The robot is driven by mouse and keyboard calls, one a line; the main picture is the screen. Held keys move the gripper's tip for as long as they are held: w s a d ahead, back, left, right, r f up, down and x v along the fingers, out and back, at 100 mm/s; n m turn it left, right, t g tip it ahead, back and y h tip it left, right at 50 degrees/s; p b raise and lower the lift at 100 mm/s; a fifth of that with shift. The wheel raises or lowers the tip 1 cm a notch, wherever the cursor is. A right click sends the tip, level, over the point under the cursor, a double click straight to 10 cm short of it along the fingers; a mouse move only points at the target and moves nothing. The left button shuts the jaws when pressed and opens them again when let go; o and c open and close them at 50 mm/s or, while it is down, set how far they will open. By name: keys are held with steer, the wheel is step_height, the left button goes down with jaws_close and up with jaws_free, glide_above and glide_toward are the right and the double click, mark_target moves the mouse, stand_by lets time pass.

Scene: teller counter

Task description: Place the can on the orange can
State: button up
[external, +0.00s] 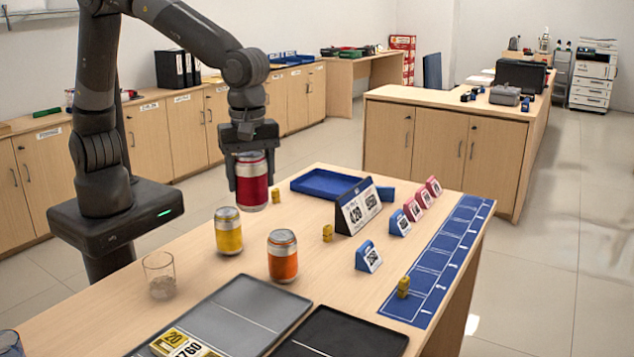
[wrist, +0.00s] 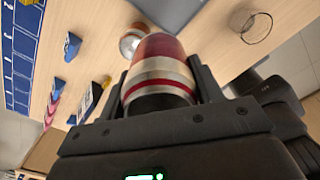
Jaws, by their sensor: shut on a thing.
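My gripper (external: 250,174) is shut on a red can (external: 251,183) and holds it upright in the air above the far side of the counter. In the wrist view the red can (wrist: 160,72) sits between the two fingers. The orange can (external: 282,257) stands upright on the counter, nearer the camera and right of the held can. In the wrist view a can top (wrist: 130,42), likely the orange can's, shows partly hidden behind the held can. A yellow can (external: 228,231) stands on the counter left of the orange can, below my gripper.
A clear glass (external: 159,274) stands left of the cans. Grey (external: 244,308) and black (external: 340,335) trays lie in front. A blue tray (external: 327,184), a calendar-like sign (external: 358,207) and small yellow figures (external: 327,233) are behind and right. Bare counter surrounds the orange can.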

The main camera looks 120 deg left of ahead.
steer(key=shift+w+a+f, duration=0.4)
steer(key=shift+a+f, duration=0.6)
steer(key=shift+f, duration=0.3)
steer(key=shift+w+a+f, duration=0.45)
steer(key=shift+a+f, duration=0.55)
steer(key=shift+f, duration=0.35)
steer(key=shift+w+a+f, duration=0.4)
steer(key=shift+a+f, duration=0.6)
steer(key=shift+f, duration=0.3)
steer(key=shift+f, duration=0.1)
steer(key=o, duration=1.2)
